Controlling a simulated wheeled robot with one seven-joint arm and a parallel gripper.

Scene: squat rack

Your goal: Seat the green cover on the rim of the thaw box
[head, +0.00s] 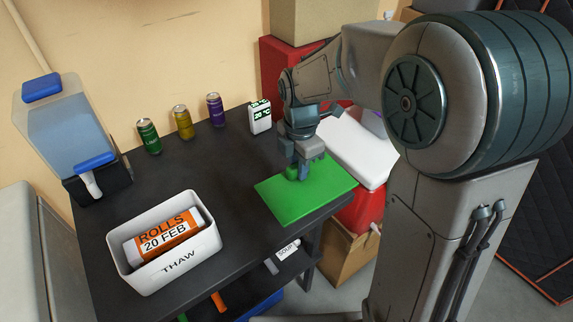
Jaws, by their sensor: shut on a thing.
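The green cover (290,203) is a flat rectangular panel at the right end of the dark table. My gripper (303,176) is above it, pointing down and shut on the middle of the cover, where a handle is mostly hidden by the fingers. I cannot tell whether the cover touches the table. The thaw box (178,265) is a white open-topped tub marked THAW at the front left of the table. A packet (162,240) labelled ROLLS 20 FEB lies inside it, tilted, its upper part showing near the rim. The cover is apart from the box, to its right.
Green (149,137), yellow (183,122) and purple (216,110) cans stand along the table's (200,165) back. A water dispenser (75,125) is at the left. The tabletop between box and cover is clear.

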